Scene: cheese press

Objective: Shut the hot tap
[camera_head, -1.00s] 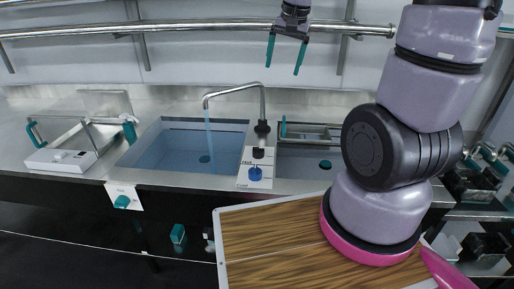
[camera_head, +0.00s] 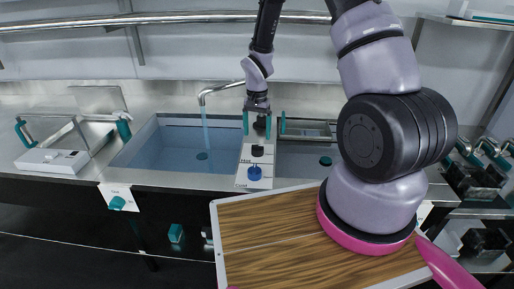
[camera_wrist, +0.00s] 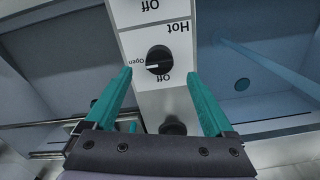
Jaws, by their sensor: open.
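The hot tap is a black round knob on a white panel between two basins; it shows in the wrist view (camera_wrist: 159,60) with its white mark toward "Open" and with "Off" and "Hot" printed beside it. In the head view the black knob (camera_head: 257,151) sits behind the blue cold knob (camera_head: 254,173). Water runs from the curved spout (camera_head: 222,88) into the left basin. My gripper (camera_head: 257,127) is open and empty above the panel, pointing down. In the wrist view its teal fingers (camera_wrist: 160,75) stand on either side of the hot knob, apart from it.
The spout stands close beside my gripper, to its left. The left basin (camera_head: 140,150) holds water. A smaller right basin (camera_head: 297,165) with a rack lies to the right. A white tray device (camera_head: 50,160) sits far left.

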